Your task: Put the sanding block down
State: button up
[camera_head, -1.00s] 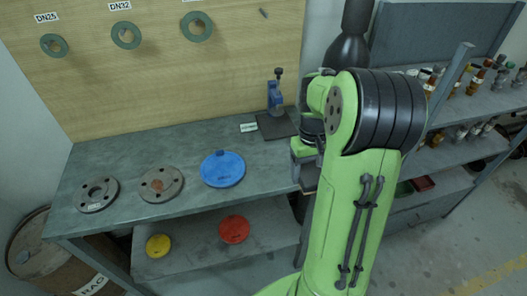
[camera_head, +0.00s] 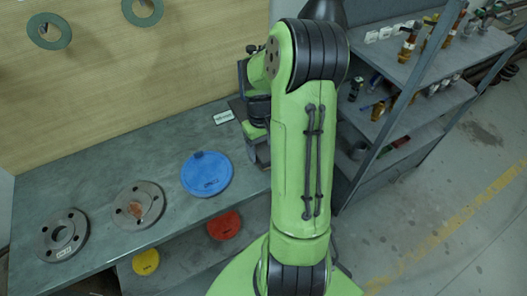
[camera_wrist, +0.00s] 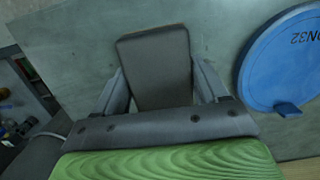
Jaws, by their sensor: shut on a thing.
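The sanding block (camera_wrist: 155,45) is a dark grey-brown slab in the wrist view. My gripper (camera_wrist: 160,75) is shut on it, with one finger along each side and the block reaching out past the fingertips. The grey workbench top (camera_wrist: 75,45) lies behind the block. I cannot tell whether the block touches it. In the head view my own arm hides most of the gripper and the block, at the right end of the workbench (camera_head: 110,170).
A blue disc marked DN32 (camera_wrist: 280,60) lies right of the gripper; the head view shows it too (camera_head: 207,173). Two grey flanges (camera_head: 138,205) lie further left. Red (camera_head: 224,226) and yellow (camera_head: 146,262) discs lie on the lower shelf. Shelving (camera_head: 415,70) stands at right.

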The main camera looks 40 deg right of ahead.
jog(key=shift+f, duration=0.55)
jog(key=shift+f, duration=0.1)
jog(key=shift+f, duration=0.15)
jog(key=o, duration=1.2)
jog(key=shift+s, duration=0.2)
jog(key=shift+f, duration=0.1)
